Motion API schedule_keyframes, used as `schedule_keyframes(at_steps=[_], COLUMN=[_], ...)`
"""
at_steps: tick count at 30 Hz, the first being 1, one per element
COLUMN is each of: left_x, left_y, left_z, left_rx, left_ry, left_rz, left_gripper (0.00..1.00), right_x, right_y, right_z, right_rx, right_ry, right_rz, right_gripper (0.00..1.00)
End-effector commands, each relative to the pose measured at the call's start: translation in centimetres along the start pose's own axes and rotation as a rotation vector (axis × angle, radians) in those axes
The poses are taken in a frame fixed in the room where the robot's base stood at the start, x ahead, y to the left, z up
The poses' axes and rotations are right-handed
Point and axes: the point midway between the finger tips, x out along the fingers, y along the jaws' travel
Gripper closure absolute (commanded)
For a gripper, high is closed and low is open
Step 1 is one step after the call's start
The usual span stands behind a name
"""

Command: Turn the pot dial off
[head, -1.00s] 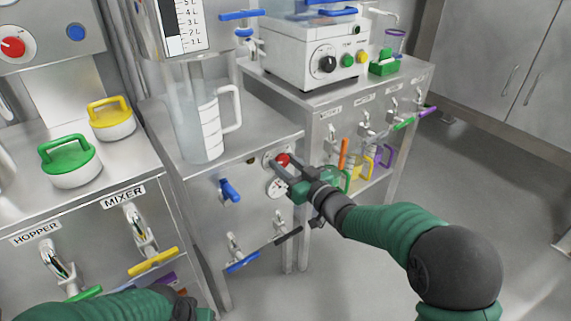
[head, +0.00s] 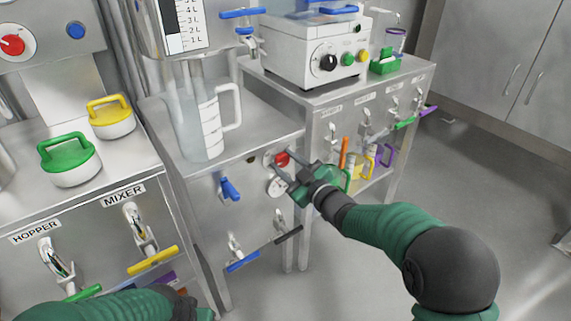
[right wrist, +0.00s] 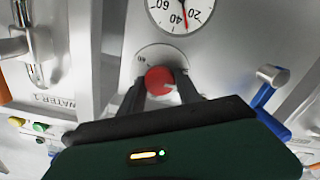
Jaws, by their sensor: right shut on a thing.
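The pot dial is a round red knob (head: 282,158) on the front panel of the middle steel stand, below the clear jug. My right gripper (head: 282,161) reaches it from the right, its fingers at the knob. In the right wrist view the red knob (right wrist: 160,81) sits between the two dark fingers, with a pale scale plate (right wrist: 163,55) behind it. The gripper is shut on the knob. The dial's setting cannot be read.
A round gauge (head: 277,187) sits just below the dial, and a blue-handled valve (head: 229,190) is to its left. The clear jug (head: 208,122) stands above. Labelled taps (head: 365,122) line the right cabinet. The floor at right is clear.

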Motion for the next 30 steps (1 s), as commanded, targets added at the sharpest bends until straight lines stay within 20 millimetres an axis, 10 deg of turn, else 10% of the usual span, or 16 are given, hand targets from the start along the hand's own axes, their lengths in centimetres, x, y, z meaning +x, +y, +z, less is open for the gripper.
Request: schedule_keyframes(at_steps=[30], left_x=[2.0], left_y=[0.0], left_z=[0.5], left_rx=[0.0], left_ry=[0.0], left_rz=[0.0], left_gripper=[1.0], right_x=[0.0], right_y=[-0.5], right_z=[0.3], right_rx=[-0.533], right_ry=[-0.002], right_rz=[-0.008], right_gripper=[1.0])
